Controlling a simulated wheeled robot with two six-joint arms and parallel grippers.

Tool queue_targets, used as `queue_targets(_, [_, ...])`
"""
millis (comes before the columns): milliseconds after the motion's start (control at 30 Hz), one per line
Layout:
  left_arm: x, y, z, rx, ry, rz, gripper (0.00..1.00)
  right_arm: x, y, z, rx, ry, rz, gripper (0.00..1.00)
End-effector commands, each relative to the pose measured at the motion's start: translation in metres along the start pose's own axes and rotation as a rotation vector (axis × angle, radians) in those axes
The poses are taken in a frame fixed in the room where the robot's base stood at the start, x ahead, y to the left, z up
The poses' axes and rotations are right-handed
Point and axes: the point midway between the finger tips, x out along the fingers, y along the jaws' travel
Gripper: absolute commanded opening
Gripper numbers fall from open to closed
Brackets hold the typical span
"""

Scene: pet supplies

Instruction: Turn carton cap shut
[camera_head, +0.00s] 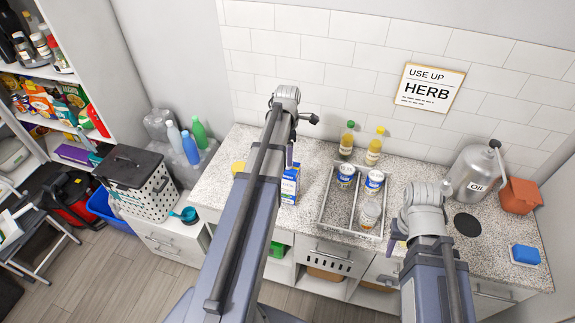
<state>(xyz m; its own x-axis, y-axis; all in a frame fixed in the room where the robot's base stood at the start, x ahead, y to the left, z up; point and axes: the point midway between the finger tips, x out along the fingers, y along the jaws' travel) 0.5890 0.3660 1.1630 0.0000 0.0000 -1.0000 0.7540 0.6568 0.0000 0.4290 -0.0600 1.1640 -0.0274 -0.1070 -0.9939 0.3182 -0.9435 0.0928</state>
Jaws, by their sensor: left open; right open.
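A blue-and-white carton (290,185) stands on the speckled counter, partly hidden behind my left arm. Its cap cannot be made out. My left gripper (290,154) is open, above the carton in the picture and mostly hidden by its own arm. I cannot tell whether it touches the carton. My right gripper (397,240) is open near the counter's front edge, right of the tray, and largely hidden by its arm.
A divided tray (325,208) holds cans and a jar. Two bottles (374,146) stand behind it. An oil canister (474,175), an orange container (519,196) and a blue sponge (525,254) are at right. A yellow object (238,168) lies left of my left arm.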

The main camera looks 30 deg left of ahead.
Motion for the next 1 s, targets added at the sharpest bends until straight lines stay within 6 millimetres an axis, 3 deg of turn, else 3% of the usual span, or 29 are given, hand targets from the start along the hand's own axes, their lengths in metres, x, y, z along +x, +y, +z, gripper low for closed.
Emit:
queue_targets(33, [0.015, 0.0, 0.0, 0.0, 0.0, 0.0, 0.72, 0.014, -0.001, -0.001, 0.001, 0.0, 0.0, 0.5])
queue_targets(233, [0.036, 0.0, 0.0, 0.001, 0.0, 0.0, 0.72, 0.035, -0.003, -0.003, 0.003, 0.002, 0.0, 0.5])
queue_targets(633, [0.039, 0.0, 0.0, 0.001, 0.0, 0.0, 0.71, 0.038, -0.004, -0.003, 0.004, 0.002, 0.0, 0.5])
queue_targets(1000, [0.039, 0.0, 0.0, 0.001, 0.0, 0.0, 0.29, 0.038, -0.004, -0.003, 0.004, 0.002, 0.0, 0.5])
